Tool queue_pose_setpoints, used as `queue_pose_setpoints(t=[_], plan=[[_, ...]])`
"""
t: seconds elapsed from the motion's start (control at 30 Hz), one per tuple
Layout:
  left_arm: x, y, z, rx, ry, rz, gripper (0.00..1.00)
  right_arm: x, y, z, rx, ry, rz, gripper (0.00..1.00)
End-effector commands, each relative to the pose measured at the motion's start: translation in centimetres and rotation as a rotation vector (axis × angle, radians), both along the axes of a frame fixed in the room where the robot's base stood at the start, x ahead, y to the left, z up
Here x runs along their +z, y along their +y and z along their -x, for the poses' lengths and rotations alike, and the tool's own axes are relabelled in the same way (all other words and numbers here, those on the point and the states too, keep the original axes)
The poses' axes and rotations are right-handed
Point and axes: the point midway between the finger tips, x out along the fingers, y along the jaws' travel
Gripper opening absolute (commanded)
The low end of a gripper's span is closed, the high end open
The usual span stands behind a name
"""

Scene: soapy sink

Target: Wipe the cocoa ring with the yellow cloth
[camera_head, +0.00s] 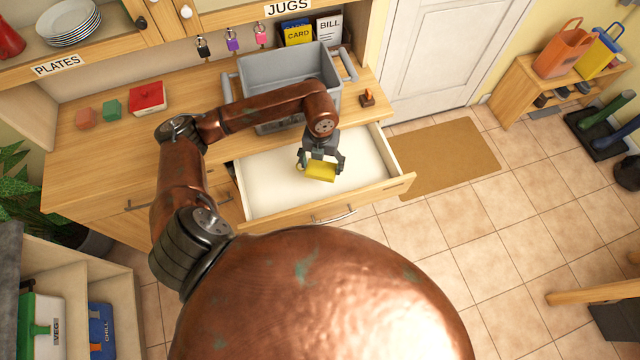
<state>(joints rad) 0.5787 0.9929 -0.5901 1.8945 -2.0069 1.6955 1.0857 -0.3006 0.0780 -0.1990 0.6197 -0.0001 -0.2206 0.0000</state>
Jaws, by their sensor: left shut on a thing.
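My left gripper (321,166) is shut on the yellow cloth (321,173). It holds the cloth over the open drawer (270,190), which has a pale, bare inside. I cannot tell whether the cloth touches the drawer bottom. I cannot make out a cocoa ring in this view; my arm and gripper cover part of the worktop and drawer. My right gripper is not in view.
A grey tub (262,72) stands on the wooden worktop (85,165) behind my arm. A red box (147,98), two small blocks and an orange-topped item (367,97) are also there. A brown mat (450,155) lies right of the drawer.

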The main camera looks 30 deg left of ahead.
Motion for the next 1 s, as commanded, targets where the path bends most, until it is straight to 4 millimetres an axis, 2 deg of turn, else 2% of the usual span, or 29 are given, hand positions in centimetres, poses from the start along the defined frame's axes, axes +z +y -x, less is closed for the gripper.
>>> queue_pose_setpoints(t=[0.13,0.33,0.77,0.87,1.0], plan=[[-1.0,0.6,0.1,0.292,0.005,-0.002,0.52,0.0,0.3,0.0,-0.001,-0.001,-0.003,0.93],[-1.7,1.1,0.1,0.509,0.004,-0.006,0.52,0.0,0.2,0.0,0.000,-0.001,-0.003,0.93],[-2.0,1.1,0.1,0.546,0.006,-0.007,0.52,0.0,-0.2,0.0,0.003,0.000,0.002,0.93],[-3.0,1.1,0.2,0.547,0.008,-0.007,0.52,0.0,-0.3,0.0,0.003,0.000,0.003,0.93],[-5.3,1.1,0.2,0.545,0.010,-0.006,0.52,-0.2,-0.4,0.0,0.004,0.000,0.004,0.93]])
